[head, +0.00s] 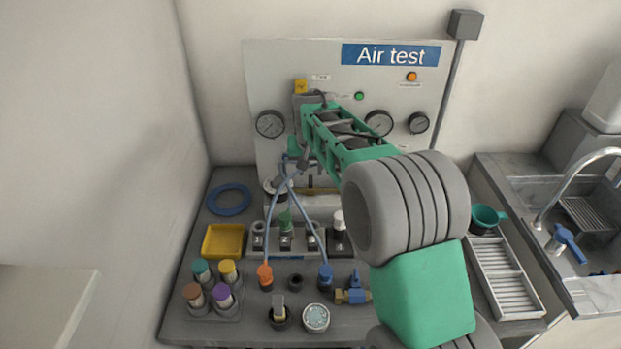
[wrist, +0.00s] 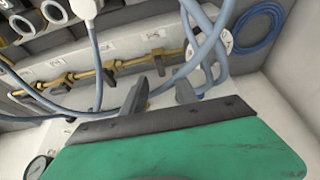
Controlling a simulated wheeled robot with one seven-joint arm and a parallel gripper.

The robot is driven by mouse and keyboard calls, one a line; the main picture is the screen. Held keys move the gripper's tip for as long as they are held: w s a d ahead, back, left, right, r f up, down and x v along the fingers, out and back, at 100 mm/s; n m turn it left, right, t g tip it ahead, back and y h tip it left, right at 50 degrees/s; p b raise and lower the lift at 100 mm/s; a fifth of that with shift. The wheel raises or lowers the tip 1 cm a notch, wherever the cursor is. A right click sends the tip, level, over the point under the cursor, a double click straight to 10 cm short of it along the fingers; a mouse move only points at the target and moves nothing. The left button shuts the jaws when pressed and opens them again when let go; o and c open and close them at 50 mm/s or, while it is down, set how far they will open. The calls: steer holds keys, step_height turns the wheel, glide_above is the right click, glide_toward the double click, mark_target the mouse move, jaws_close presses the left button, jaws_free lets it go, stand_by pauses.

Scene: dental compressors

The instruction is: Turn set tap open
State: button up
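A brass pipe (wrist: 128,64) with several small dark-handled taps runs across the upper part of the wrist view. One dark tap handle (wrist: 107,78) points down along the pipe, left of my fingers. Another handle (wrist: 159,64) is just beyond the gap between them. In the head view the brass pipe (head: 318,190) is partly hidden by my arm, and my gripper (head: 296,162) is in front of the panel.
Blue hoses (wrist: 205,50) cross close to the right finger. The Air test panel (head: 280,75) carries gauges (head: 270,124). On the bench are a yellow tray (head: 222,241), a blue ring (head: 229,200), a blue-handled valve (head: 354,292) and coloured-top containers (head: 203,272). A sink (head: 575,205) stands right.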

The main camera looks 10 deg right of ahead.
mark_target(311, 180)
steer(key=x, duration=0.5)
steer(key=shift+w+d+f+p, duration=0.1)
steer(key=shift+f+p, duration=0.25)
jaws_close()
